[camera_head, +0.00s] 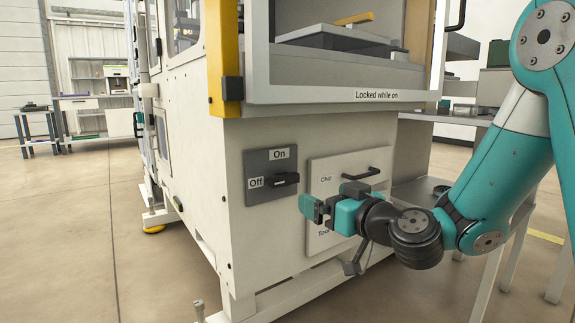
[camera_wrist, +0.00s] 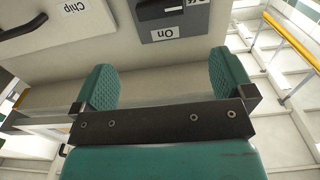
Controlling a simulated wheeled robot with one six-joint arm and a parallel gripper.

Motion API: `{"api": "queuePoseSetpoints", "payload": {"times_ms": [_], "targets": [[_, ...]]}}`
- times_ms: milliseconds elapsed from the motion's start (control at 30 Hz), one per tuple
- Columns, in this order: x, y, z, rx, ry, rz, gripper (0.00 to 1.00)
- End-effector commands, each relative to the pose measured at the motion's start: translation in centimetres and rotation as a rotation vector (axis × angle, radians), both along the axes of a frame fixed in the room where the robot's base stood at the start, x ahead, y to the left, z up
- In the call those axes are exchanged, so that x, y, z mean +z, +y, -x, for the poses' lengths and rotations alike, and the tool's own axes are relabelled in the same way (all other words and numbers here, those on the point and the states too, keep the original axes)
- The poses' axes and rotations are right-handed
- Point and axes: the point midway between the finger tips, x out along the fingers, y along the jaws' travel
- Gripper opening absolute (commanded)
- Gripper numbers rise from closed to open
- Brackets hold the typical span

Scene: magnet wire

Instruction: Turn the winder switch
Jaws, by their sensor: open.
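The winder switch is a black knob (camera_head: 286,179) on a grey plate (camera_head: 262,166) with "On" above it and "Off" at its left. The knob lies horizontal, one end by the "Off" label. In the wrist view the knob (camera_wrist: 160,10) is at the top edge, partly cut off, beyond the fingers. My gripper (camera_head: 318,207) is to the right of and below the switch in the head view, in front of the white panel. Its two teal fingers (camera_wrist: 160,85) are apart, with nothing between them and not touching the knob.
The white panel (camera_head: 325,170) beside the switch has a black handle (camera_head: 361,174) and a "Chip" label. A window frame marked "Locked while on" (camera_head: 340,98) is above. A bench (camera_head: 445,117) stands at the right. Open floor (camera_head: 70,230) lies to the left.

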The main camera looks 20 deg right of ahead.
Motion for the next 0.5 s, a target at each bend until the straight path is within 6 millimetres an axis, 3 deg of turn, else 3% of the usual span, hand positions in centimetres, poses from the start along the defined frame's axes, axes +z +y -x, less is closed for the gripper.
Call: {"api": "queuePoseSetpoints", "payload": {"times_ms": [233,500], "targets": [[0.6,1.0,-2.9,0.002,0.004,0.000,1.00],[0.7,3.0,-8.7,0.004,-0.001,0.003,1.00]]}}
